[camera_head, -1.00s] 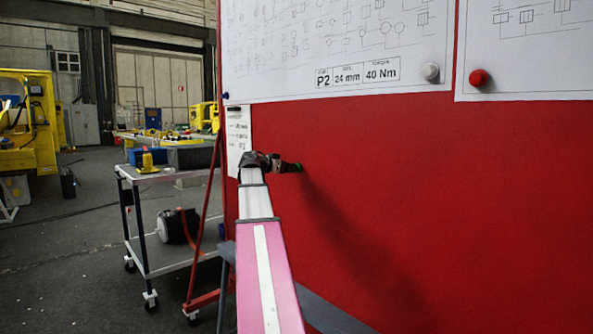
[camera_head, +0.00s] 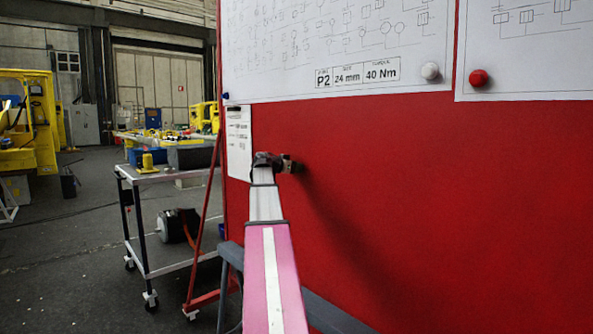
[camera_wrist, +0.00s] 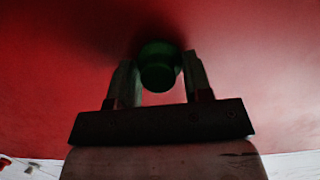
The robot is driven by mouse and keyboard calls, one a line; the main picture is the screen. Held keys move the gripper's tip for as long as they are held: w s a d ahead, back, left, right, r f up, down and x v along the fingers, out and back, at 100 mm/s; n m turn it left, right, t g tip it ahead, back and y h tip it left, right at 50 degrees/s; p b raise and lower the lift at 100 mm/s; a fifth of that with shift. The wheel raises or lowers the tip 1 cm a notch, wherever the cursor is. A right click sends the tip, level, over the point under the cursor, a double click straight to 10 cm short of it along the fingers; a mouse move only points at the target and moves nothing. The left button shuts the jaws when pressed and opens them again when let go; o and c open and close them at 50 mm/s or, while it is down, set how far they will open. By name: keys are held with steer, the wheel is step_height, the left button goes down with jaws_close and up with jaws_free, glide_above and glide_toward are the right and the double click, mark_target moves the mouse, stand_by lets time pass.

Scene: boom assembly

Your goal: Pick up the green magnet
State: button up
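The green magnet (camera_wrist: 158,70) shows in the wrist view as a dark, shaded round knob against the red board (camera_head: 450,200). My gripper (camera_wrist: 159,72) has its two fingers apart, one on each side of the magnet. Narrow gaps seem to show beside it, but the shade makes contact hard to judge. In the head view my gripper (camera_head: 297,166) is at the board's surface, and the magnet is hidden behind it.
A white magnet (camera_head: 430,71) and a red magnet (camera_head: 478,77) hold paper sheets higher up. A small sheet (camera_head: 238,140) hangs left of my gripper. A trolley (camera_head: 160,172) stands at left. The board right of my gripper is bare.

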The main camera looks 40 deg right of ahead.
mark_target(299, 151)
steer(key=shift+r, duration=0.1)
stand_by(0.3)
steer(key=shift+a+r, duration=0.2)
steer(key=shift+r, duration=0.3)
step_height(299, 151, up, 6)
steer(key=shift+r, duration=0.1)
steer(key=f+v, duration=0.1)
steer(key=v, duration=0.5)
steer(key=f+v, duration=0.1)
steer(key=v, duration=0.5)
steer(key=f+v, duration=0.2)
steer(key=v, duration=0.5)
steer(key=shift+a, duration=0.55)
steer(key=shift+f, duration=0.1)
